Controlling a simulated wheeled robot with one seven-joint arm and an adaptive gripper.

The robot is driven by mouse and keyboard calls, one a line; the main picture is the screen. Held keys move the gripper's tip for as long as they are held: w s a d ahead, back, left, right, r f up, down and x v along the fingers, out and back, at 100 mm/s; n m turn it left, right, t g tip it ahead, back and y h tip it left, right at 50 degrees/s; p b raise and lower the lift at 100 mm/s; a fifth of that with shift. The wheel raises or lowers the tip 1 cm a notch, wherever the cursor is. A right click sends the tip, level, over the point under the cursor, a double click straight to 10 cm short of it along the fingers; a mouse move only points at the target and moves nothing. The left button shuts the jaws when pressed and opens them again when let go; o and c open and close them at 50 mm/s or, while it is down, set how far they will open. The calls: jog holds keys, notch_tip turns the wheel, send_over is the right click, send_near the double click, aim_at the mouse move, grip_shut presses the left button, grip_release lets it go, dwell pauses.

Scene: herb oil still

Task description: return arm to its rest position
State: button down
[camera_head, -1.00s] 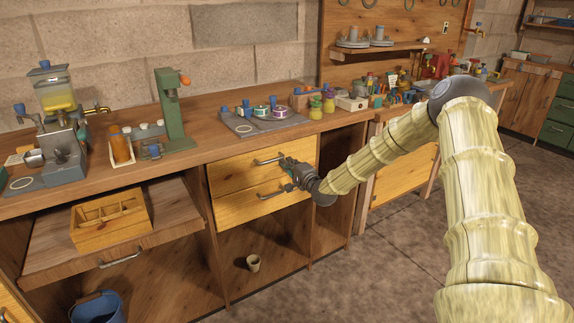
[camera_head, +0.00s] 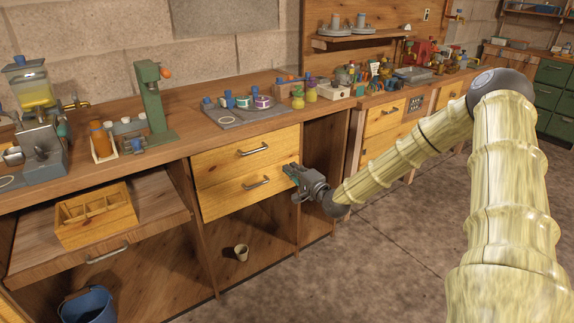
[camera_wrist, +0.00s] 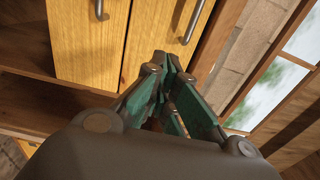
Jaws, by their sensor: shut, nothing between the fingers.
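My gripper (camera_head: 293,174) hangs at the end of my outstretched arm, in front of the workbench and just right of two yellow wooden drawers. Its fingers are shut with nothing between them. The upper drawer (camera_head: 222,160) and the lower drawer (camera_head: 224,197) both look closed, each with a metal bar handle. In the wrist view the closed green fingers (camera_wrist: 165,75) point toward the drawer fronts, close to one handle (camera_wrist: 195,20). I cannot tell the exact gap between the fingers and the wood.
The pull-out shelf (camera_head: 155,225) at left juts out with a wooden divided box (camera_head: 95,233) on it. A small cup (camera_head: 241,253) stands in the lower compartment. A blue bucket (camera_head: 88,310) is at bottom left. Open floor (camera_head: 390,260) lies in front of the bench.

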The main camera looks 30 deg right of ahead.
jog(key=s+a+f+n+g+y, duration=0.1)
jog(key=s+a+f+n+g, duration=0.25)
jog(key=a+f, duration=0.35)
jog(key=s+a+f+n+g, duration=0.2)
jog(key=s+a+f, duration=0.2)
jog(key=a+f, duration=0.35)
jog(key=s+a+f+n+g, duration=0.3)
jog(key=s+a+f, duration=0.2)
jog(key=s+f, duration=0.3)
jog(key=s+a+f+n+g, duration=0.25)
jog(key=s+a+f, duration=0.3)
jog(key=s, duration=0.35)
jog(key=s+a+f+n+g+h, duration=0.1)
jog(key=s+f+n+g, duration=0.25)
jog(key=s, duration=0.95)
jog(key=s+a+f+n+g+h, duration=0.15)
jog(key=s+g, duration=0.25)
jog(key=s, duration=0.9)
notch_tip(320, 180, up, 14)
jog(key=p, duration=1.4)
jog(key=shift+d+n+p, duration=0.3)
jog(key=shift+d+n, duration=0.05)
jog(key=shift+n, duration=0.05)
